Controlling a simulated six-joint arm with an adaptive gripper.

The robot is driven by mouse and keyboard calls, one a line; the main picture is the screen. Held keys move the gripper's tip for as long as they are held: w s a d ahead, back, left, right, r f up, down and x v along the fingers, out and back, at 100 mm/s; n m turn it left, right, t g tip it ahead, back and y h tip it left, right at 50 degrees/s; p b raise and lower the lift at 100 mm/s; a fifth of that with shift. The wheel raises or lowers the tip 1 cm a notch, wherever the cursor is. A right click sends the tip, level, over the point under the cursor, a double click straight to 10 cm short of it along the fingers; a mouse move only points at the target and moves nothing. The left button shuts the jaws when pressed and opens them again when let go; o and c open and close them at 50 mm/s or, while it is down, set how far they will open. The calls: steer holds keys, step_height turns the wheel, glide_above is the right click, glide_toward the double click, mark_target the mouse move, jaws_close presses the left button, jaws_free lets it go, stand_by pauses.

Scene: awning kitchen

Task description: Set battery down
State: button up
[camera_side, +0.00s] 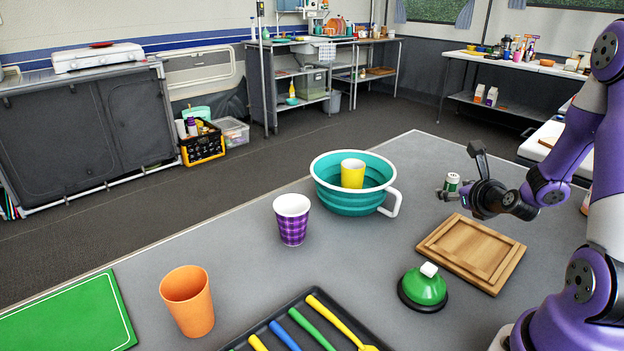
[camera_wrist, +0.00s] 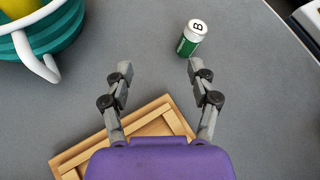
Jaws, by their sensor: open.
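The battery (camera_side: 452,182) is a small green and white cylinder. It appears upright behind my gripper's fingertips in the side view. In the wrist view the battery (camera_wrist: 190,40) shows a "B" on its white end and lies just beyond the right fingertip, outside the gap between the fingers. My gripper (camera_side: 460,170) is open. In the wrist view my gripper (camera_wrist: 160,68) has its two fingers wide apart, with only grey table between them. Whether the right fingertip touches the battery I cannot tell.
A wooden board (camera_side: 472,250) lies below my gripper. A teal colander (camera_side: 345,200) holding a yellow cup (camera_side: 352,173) stands to the left. A green bell (camera_side: 423,288), purple plaid cup (camera_side: 292,220), orange cup (camera_side: 188,301) and dark cutlery tray (camera_side: 268,330) stand nearer. Table behind the battery is clear.

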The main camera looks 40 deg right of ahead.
steer(key=w+a+r+n+y, duration=0.2)
steer(key=a+r+n+y, duration=0.1)
steer(key=a+n, duration=0.55)
steer(key=w+a+r+n+y, duration=0.3)
steer(key=a+n, duration=0.2)
steer(key=n, duration=0.6)
steer(key=s+a+r+n+g+y, duration=0.1)
steer(key=s+a+n, duration=0.4)
steer(key=n, duration=0.5)
steer(key=s+a+r+n+g+y, duration=0.1)
steer(key=s+a+r+n+g, duration=0.2)
steer(key=s+a+n, duration=0.3)
steer(key=r+n, duration=0.1)
steer(key=n, duration=0.4)
steer(key=shift+s+a+r+g, duration=0.25)
steer(key=shift+r+g, duration=0.05)
